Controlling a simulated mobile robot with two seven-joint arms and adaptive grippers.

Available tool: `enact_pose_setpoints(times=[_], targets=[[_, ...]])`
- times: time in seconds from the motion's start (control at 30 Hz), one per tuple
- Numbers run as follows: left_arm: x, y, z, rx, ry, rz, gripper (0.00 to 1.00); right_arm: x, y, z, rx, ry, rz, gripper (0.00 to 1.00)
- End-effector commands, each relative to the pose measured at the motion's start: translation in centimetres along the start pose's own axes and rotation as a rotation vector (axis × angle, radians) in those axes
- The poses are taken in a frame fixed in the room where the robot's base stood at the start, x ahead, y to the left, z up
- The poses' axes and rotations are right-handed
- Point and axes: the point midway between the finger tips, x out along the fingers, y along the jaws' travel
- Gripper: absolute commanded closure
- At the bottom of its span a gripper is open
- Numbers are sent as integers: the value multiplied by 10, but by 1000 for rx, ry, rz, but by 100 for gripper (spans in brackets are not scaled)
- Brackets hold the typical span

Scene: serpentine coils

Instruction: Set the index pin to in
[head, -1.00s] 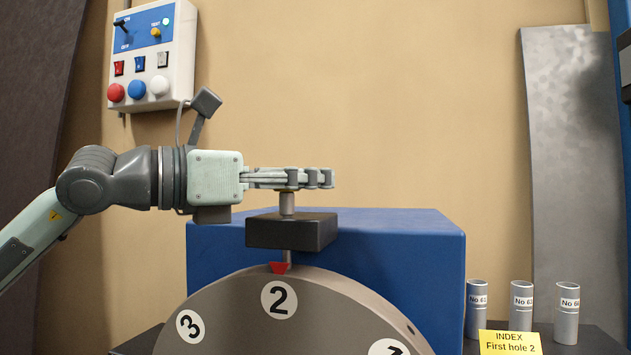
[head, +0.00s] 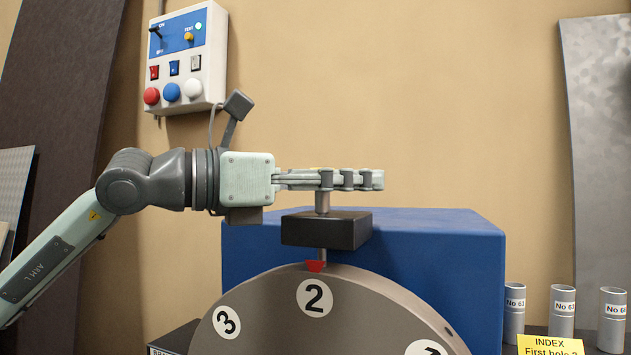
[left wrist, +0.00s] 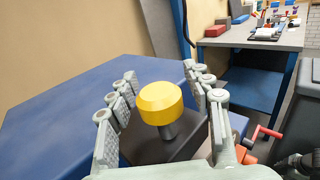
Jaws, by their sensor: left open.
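The index pin has a yellow knob (left wrist: 160,100) on a grey stem (head: 323,202), which stands upright in a black block (head: 327,230). Below the block its thin rod reaches down to a red pointer (head: 315,266) at the rim of the grey index disc (head: 270,310), above number 2. The pin's lower tip is hidden. My left gripper (head: 372,180) comes in level from the left at knob height. In the left wrist view my left gripper (left wrist: 160,74) is open, one finger on each side of the knob, with visible gaps. In the head view its fingers hide most of the knob.
A blue housing (head: 440,250) stands behind the disc. A switch panel (head: 187,60) hangs on the wall at upper left. Several labelled grey tubes (head: 562,312) and a yellow index card (head: 550,345) are at lower right. Open air lies above the housing.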

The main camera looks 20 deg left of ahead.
Motion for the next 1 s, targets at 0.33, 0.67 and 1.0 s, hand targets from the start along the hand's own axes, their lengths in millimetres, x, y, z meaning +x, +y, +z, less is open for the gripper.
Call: enact_pose_setpoints(times=[0.33,0.67,1.0], targets=[[-60,2,-4,-3,8,7,50,0,0,0,0,0,0,60],[-81,1,-3,-2,6,3,50,0,0,0,0,0,0,60],[-92,-8,0,6,7,-24,50,0,0,0,0,0,0,60]])
